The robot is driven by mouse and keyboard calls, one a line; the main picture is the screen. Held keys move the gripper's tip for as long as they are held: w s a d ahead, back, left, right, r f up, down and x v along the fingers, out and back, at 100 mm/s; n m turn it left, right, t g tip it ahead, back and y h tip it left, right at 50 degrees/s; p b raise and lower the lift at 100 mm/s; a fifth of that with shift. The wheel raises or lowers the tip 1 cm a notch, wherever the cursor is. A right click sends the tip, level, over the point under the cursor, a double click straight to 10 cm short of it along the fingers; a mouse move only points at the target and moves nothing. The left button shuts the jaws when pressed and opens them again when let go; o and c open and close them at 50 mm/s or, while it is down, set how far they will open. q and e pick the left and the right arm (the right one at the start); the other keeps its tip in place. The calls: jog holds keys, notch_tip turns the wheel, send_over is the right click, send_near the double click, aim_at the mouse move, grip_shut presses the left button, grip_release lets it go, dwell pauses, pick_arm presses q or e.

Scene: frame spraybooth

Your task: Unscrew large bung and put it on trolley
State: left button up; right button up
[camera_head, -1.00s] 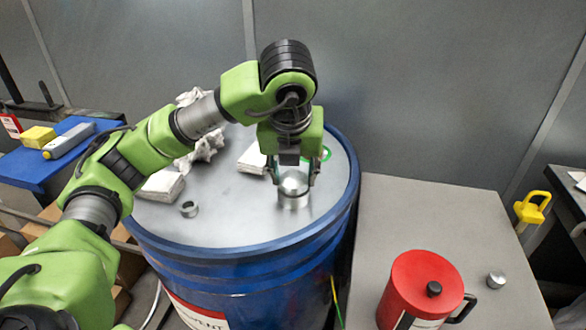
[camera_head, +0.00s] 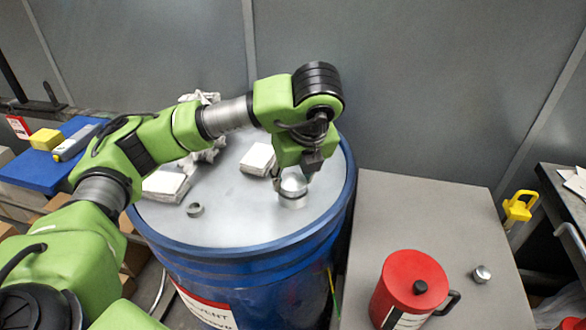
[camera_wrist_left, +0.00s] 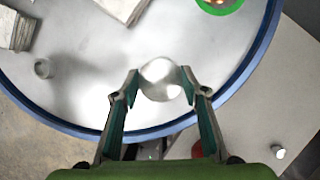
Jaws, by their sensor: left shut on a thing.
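The large bung (camera_head: 292,187) is a shiny silver plug with a rounded top, upright at the right part of the blue drum's lid (camera_head: 235,225). My left gripper (camera_head: 293,179) comes down over it and is shut on it, one finger on each side. In the left wrist view the bung (camera_wrist_left: 161,80) sits between the fingertips (camera_wrist_left: 160,84). Whether its thread is free of the lid cannot be told. A grey flat top (camera_head: 420,215), seemingly the trolley, stands right of the drum. My right gripper is out of view.
A red can (camera_head: 408,288) and a small silver plug (camera_head: 481,273) stand on the grey top, whose back half is clear. The lid also bears a small ring fitting (camera_head: 195,210), white pads (camera_head: 258,159) and crumpled rags. A blue-topped surface (camera_head: 40,168) lies left.

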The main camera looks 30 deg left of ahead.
pick_arm(q)
jog(key=shift+r+n+p, duration=0.25)
jog(key=shift+n+p, duration=0.45)
jog(key=shift+p, duration=0.1)
jog(key=shift+f+n+g+y+p, duration=0.2)
jog(key=shift+n+g+y+p, duration=0.1)
jog(key=shift+n+g, duration=0.15)
jog(key=shift+f, duration=0.1)
jog(key=o, duration=0.8)
jog(key=shift+c, duration=0.2)
